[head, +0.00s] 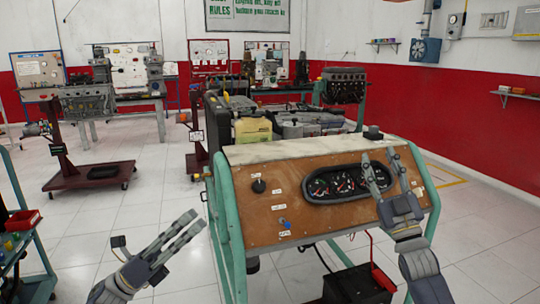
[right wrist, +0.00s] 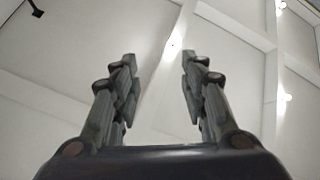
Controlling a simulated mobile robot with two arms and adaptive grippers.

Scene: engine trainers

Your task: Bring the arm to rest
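My right gripper (head: 386,163) is raised in front of the right part of the engine trainer's panel (head: 245,215), over the edge of the gauge cluster (head: 338,186). In the right wrist view the right gripper (right wrist: 158,75) has its two fingers apart, with nothing between them and the ceiling behind. My left gripper (head: 190,222) is at the lower left of the head view, left of the trainer's green frame (head: 225,235). Its fingers look parted and nothing shows between them.
The panel has a black knob (head: 258,186) and a blue-tipped switch (head: 284,223). A black battery (head: 355,285) is below the panel. Open tiled floor (head: 100,215) lies left of the trainer.

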